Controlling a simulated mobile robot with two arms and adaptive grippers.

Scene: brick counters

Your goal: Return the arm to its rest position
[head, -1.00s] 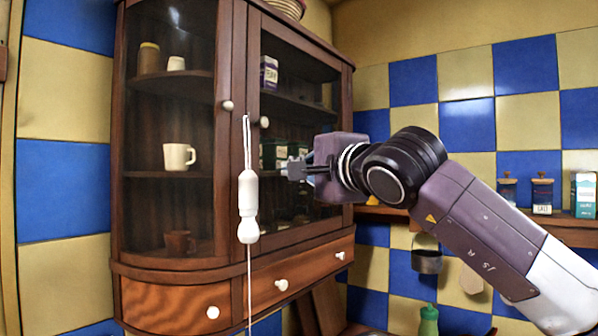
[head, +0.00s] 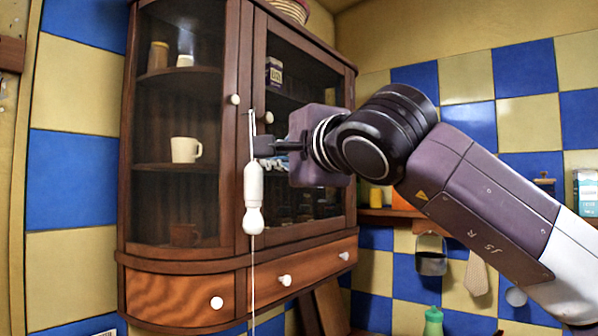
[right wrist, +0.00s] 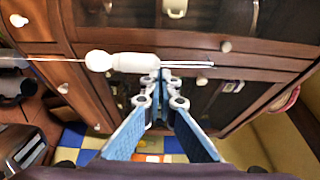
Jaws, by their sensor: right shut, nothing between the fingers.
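My right gripper (head: 262,146) is in front of the glass-doored wooden cabinet, with its fingers pointing left. In the right wrist view the two fingers (right wrist: 164,76) come together at their tips, shut and with nothing between them. In the head view the gripper's tip is next to the white hanging pendant (head: 253,185) on its cord; I cannot tell whether they touch. The pendant also crosses just beyond the fingertips in the right wrist view (right wrist: 130,62). My right arm reaches in from the lower right. My left gripper is not in view.
The wooden cabinet (head: 240,275) has white knobs and holds a white mug (head: 186,149) behind glass. A wall shelf (head: 385,214) stands to the right. A small pot (head: 431,262) hangs below it. A green bottle (head: 433,320) is at the bottom.

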